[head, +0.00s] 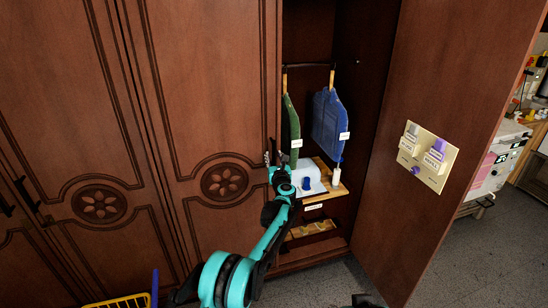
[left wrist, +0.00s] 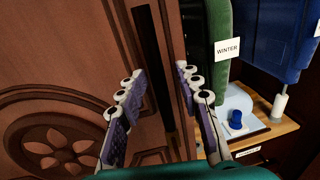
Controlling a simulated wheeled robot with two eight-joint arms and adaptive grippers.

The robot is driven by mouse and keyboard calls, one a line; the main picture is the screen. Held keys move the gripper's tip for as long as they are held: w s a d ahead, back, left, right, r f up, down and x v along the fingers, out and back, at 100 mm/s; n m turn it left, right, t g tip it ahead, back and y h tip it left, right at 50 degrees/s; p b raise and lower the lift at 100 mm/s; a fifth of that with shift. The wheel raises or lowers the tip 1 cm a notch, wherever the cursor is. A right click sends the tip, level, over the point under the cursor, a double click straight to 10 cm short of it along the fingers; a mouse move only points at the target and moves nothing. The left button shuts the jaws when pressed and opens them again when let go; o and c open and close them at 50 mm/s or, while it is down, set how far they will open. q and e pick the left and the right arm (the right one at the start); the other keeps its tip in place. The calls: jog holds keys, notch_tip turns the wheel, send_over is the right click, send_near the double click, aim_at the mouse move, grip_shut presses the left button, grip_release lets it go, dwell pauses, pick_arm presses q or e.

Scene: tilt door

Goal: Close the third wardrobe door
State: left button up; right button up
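The third wardrobe door (head: 215,95) is brown, with a carved flower medallion, left of the open compartment. It looks shut or nearly shut; I cannot tell if a small gap is left. Its dark upright handle (left wrist: 152,65) shows in the left wrist view. My left gripper (head: 273,158) is at this door's right edge. In the left wrist view its fingers (left wrist: 160,105) are spread, one on each side of the handle's lower part. Contact with the handle is not clear. A dark part at the bottom edge of the head view may be my right gripper, too cut off to read.
The rightmost door (head: 455,90) stands wide open, with a cream panel (head: 427,157) on its inside. The compartment holds a green garment (head: 291,135), a blue garment (head: 328,118) and a wooden shelf (head: 330,191). A yellow basket (head: 122,301) is at the lower left.

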pick_arm(q)
jog(key=s+d, duration=0.1)
jog(key=s, duration=1)
jog(key=shift+d, duration=0.25)
jog(key=s+a+r+m+t+h, duration=0.15)
jog(key=s+r+m+h, duration=0.25)
jog(key=r+m, duration=0.6)
jog(key=s+a+r+m+g+h, duration=0.35)
jog(key=s+r+m, duration=0.25)
jog(key=s+m, duration=0.4)
jog(key=s+a+f+m+g+y, duration=0.1)
jog(key=s+a+f+m+g, duration=0.2)
jog(key=s, duration=0.9)
jog(key=s+a+f+m+g+y, duration=0.2)
jog(key=s+a+f+m+g, duration=0.1)
jog(key=s+a+f+m, duration=0.5)
jog(key=s+a+f+m+g+y, duration=0.2)
jog(key=s+a+f+m, duration=0.4)
jog(key=s, duration=1)
notch_tip(320, 180, down, 3)
jog(key=shift+r+m+g, duration=0.15)
jog(key=shift+m+g, duration=0.15)
jog(key=shift+g, duration=0.1)
jog(key=shift+s, duration=0.1)
